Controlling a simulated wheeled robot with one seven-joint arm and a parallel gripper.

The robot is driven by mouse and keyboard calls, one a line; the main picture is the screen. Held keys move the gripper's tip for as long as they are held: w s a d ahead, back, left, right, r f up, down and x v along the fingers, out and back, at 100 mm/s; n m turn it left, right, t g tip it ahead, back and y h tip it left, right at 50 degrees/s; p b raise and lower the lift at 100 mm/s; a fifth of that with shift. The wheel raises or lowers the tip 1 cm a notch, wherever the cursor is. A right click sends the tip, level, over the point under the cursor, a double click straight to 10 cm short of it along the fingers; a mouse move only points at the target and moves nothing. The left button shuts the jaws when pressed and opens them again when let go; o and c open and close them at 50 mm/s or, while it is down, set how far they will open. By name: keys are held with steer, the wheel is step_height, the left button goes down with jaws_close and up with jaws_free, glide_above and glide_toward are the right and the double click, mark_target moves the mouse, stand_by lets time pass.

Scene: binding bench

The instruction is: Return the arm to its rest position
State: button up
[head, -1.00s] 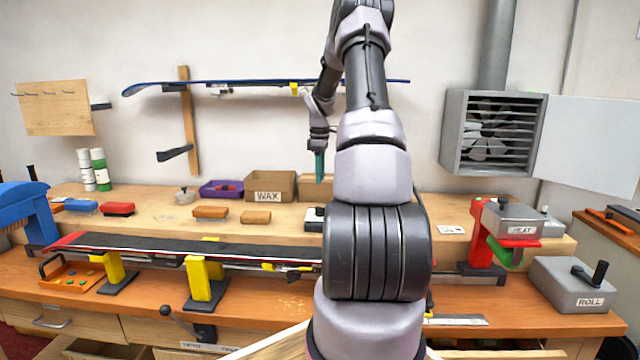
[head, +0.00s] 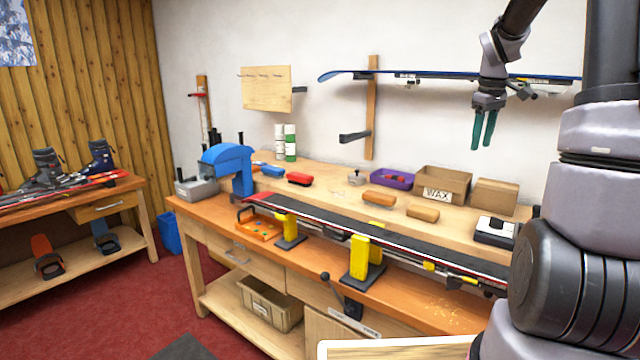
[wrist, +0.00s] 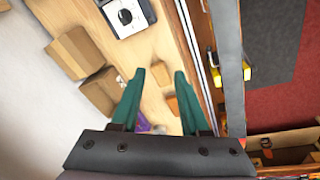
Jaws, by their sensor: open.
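My gripper (head: 484,130) hangs from my arm at the upper right of the head view, its green fingers pointing down. It is above the back of the bench, in front of the wall and apart from everything below. In the wrist view, its two green fingers (wrist: 158,108) stand apart with nothing between them. My arm's thick links fill the right side of the head view and hide the right part of the bench.
A ski (head: 400,241) lies along the bench on yellow supports (head: 362,258). A WAX box (head: 441,184), a plain box (head: 494,197) and a purple tray (head: 392,179) stand on the raised shelf. A blue ski (head: 430,76) hangs on the wall. Red carpet (head: 150,300) lies clear at left.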

steer(key=s+a+r+m+t, duration=0.2)
steer(key=s+a+r+m, duration=0.2)
steer(key=s+a+r, duration=0.55)
steer(key=s+a+m+t+y, duration=0.1)
steer(key=s+a, duration=0.3)
steer(key=s, duration=0.4)
steer(key=s+a+f+m+t+y, duration=0.1)
steer(key=s+a+m+t, duration=0.1)
steer(key=s+a+m, duration=0.2)
steer(key=s, duration=0.3)
steer(key=shift+s+a+y, duration=0.35)
steer(key=shift+y, duration=0.05)
steer(key=shift+d, duration=0.1)
